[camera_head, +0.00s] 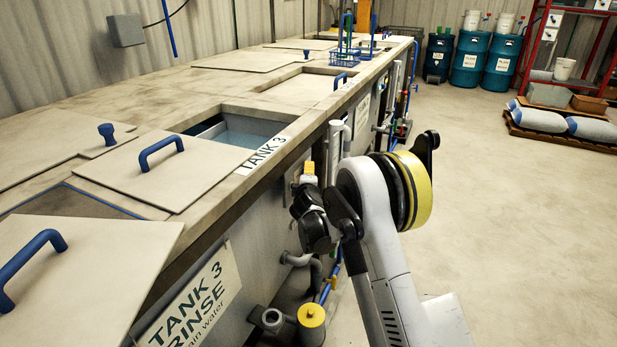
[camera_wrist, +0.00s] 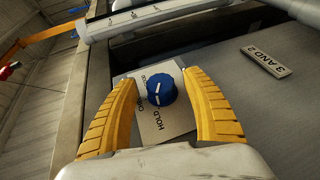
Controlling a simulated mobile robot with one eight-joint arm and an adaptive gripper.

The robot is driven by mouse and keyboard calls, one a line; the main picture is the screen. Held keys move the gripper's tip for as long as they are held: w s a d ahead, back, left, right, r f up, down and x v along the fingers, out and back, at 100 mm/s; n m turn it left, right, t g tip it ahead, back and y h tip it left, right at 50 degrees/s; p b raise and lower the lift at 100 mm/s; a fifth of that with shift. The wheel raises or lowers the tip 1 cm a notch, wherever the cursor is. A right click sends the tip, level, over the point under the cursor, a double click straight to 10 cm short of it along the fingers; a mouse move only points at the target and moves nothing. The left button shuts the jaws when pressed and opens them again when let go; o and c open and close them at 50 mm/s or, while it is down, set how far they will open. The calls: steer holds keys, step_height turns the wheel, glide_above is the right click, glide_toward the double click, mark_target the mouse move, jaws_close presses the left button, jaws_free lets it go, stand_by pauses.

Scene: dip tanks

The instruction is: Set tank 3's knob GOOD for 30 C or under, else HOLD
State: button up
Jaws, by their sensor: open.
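In the wrist view a round blue knob (camera_wrist: 165,96) with a white mark sits on a pale plate (camera_wrist: 178,126). The plate shows HOLD and, beside the left finger, a word that looks like GOOD; other small print is unclear. I cannot tell which word the white mark points at. My open gripper (camera_wrist: 160,79) has its yellow fingers either side of the knob, with gaps showing. In the head view my gripper (camera_head: 308,169) is at the tank's side wall, below the TANK 3 label (camera_head: 262,153). The knob is hidden there. No temperature reading shows.
The TANK 3 RINSE sign (camera_head: 195,300) hangs on the near side wall. A lid with a blue handle (camera_head: 160,172) lies beside the open bluish tank opening (camera_head: 240,132). Pipes and a yellow-capped fitting (camera_head: 311,315) stick out low along the wall.

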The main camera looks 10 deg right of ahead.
steer(key=v, duration=1.1)
steer(key=shift+s, duration=0.25)
steer(key=shift+r, duration=0.1)
